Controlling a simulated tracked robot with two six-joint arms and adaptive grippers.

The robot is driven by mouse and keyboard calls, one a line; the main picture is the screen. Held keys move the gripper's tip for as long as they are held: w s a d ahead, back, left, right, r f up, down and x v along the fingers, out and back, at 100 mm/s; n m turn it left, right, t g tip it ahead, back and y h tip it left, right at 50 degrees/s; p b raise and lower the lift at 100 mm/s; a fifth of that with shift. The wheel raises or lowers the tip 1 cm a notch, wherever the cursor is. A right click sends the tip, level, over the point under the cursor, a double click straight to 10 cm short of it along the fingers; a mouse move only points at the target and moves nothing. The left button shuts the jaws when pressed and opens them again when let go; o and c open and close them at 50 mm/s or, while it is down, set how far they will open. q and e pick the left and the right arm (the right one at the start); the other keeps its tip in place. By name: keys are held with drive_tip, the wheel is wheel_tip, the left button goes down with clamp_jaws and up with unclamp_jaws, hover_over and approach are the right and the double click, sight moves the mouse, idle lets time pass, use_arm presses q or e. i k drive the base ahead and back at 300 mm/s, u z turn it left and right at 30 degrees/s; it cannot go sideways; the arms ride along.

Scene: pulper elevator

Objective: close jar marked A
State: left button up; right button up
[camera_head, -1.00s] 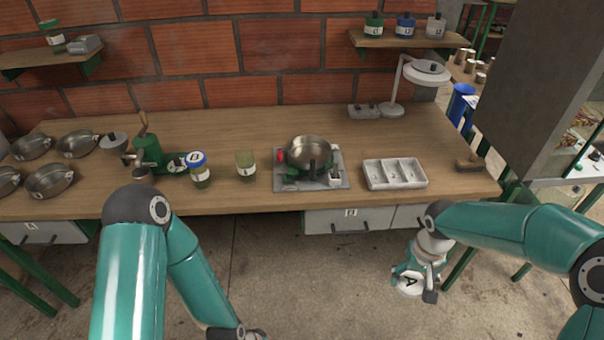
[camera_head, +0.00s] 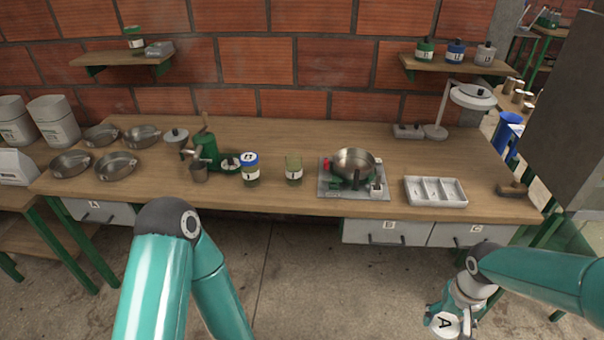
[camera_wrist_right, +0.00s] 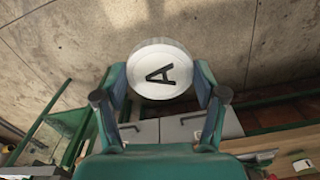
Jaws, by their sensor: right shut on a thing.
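My right gripper (camera_head: 450,312) is shut on a round white lid (camera_head: 442,325) with a black letter A on it. In the right wrist view the lid (camera_wrist_right: 160,70) sits between the two fingers, its lettered face toward the camera. The lid hangs in front of the bench, over the floor. A glass jar (camera_head: 293,171) without a lid stands upright on the bench, with greenish contents and a white label whose mark is too small to read. My left arm crosses the lower left; its gripper is out of view.
A jar with a blue lid marked B (camera_head: 250,170) and a green pulper (camera_head: 206,150) stand left of the open jar. A burner plate with a metal pan (camera_head: 354,162) and a white sectioned tray (camera_head: 435,192) are to its right. Drawers (camera_head: 383,232) sit under the front edge.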

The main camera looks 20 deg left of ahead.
sight(293, 160)
drive_tip(key=u, duration=0.05)
drive_tip(key=i, duration=0.9)
drive_tip(key=z, duration=0.05)
